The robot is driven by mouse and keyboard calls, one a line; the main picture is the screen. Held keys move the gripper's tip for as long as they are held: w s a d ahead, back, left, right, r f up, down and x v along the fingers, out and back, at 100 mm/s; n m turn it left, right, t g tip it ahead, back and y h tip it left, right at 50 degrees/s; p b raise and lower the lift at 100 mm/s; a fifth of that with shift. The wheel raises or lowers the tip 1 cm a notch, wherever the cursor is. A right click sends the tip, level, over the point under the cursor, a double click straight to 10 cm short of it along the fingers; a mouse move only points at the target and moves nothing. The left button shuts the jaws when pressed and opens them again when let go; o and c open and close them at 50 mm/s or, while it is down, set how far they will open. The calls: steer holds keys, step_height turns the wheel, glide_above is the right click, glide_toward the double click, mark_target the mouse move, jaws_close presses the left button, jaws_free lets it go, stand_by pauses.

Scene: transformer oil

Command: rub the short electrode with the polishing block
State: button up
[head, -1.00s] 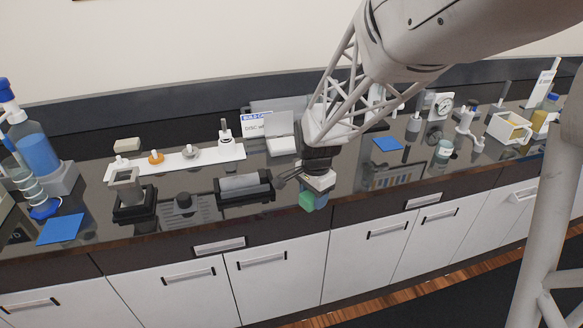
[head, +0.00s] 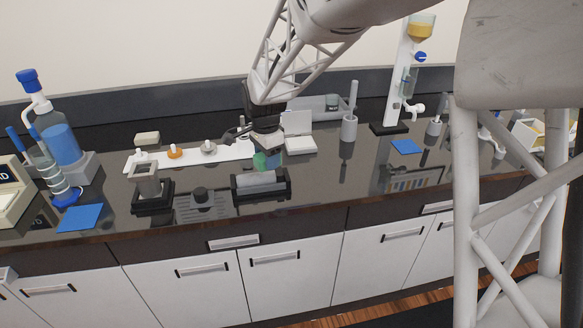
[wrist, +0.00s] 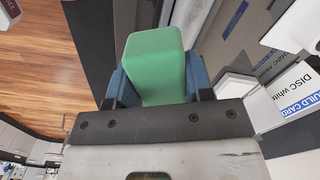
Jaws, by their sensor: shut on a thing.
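My gripper (head: 268,157) is shut on a green block (head: 261,161), which I take as the polishing block. In the wrist view the green block (wrist: 155,60) sits between two blue fingers. In the head view it appears just above or behind a black holder (head: 275,190) with a grey cylindrical piece (head: 255,180); contact cannot be told. A white strip (head: 232,154) behind bears small knobs, among them an orange one (head: 175,152) and a grey one (head: 208,147). Which piece is the short electrode is unclear.
A grey stand on a black base (head: 152,207) and a slotted plate (head: 200,205) lie left of the holder. A blue-liquid bottle (head: 62,145) stands far left. A white box (head: 298,143) is close right of my gripper.

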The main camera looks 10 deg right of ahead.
steer(key=w+a+r, duration=0.2)
steer(key=w+a, duration=0.1)
steer(key=a, duration=0.5)
steer(key=shift+w+r, duration=0.25)
steer(key=shift+w, duration=0.15)
